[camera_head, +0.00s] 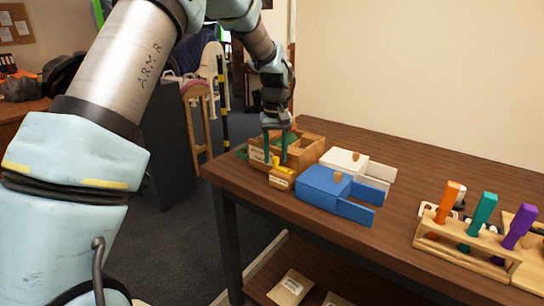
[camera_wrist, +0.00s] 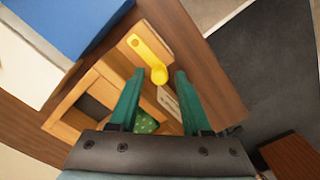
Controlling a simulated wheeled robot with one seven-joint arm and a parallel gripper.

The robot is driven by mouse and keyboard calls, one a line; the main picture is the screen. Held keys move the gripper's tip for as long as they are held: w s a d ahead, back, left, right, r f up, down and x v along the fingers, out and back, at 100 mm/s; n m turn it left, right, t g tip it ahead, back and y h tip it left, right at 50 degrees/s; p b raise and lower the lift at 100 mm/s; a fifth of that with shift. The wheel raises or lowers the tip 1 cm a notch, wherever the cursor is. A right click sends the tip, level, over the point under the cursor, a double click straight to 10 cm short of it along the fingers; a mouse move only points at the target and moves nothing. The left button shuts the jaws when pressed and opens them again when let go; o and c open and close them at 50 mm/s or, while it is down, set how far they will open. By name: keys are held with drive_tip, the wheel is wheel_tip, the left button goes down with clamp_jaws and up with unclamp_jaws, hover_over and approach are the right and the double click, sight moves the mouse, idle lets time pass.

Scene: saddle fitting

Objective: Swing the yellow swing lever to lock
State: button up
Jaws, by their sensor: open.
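The yellow swing lever (camera_wrist: 147,57) shows in the wrist view on a wooden block at the front of a wooden box (camera_wrist: 68,108). Its rounded end lies nearest my gripper, and its arm runs up and left. My gripper (camera_wrist: 159,77) is open, with one green finger on each side of the lever's rounded end in the picture. I cannot tell whether either finger touches it. In the head view, my gripper (camera_head: 275,157) points down at the box (camera_head: 308,150), by the table's left corner.
A blue box (camera_head: 325,188) and a white box (camera_head: 343,161) stand close to the right of the wooden box. A wooden rack (camera_head: 468,243) with orange, teal and purple handles stands further right. The table (camera_head: 400,215) between is clear. Its left edge is close.

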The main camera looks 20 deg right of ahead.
drive_tip(key=shift+s, duration=0.1)
drive_tip(key=n, duration=0.1)
drive_tip(key=n+b, duration=0.1)
drive_tip(key=shift+s+a+f+n, duration=0.15)
drive_tip(key=shift+s+a+n, duration=0.15)
drive_tip(key=shift+a+n, duration=0.1)
wheel_tip(320, 180, up, 11)
drive_tip(key=b, duration=0.2)
drive_tip(key=s+a+f+t+b, duration=0.1)
drive_tip(key=s+a+f+b, duration=0.1)
drive_tip(key=a+f+b, duration=1.5)
drive_tip(key=a+f, duration=0.8)
drive_tip(key=a, duration=0.2)
drive_tip(key=shift+f+b, duration=0.3)
drive_tip(key=shift+b, duration=0.1)
drive_tip(key=shift+s+a, duration=0.1)
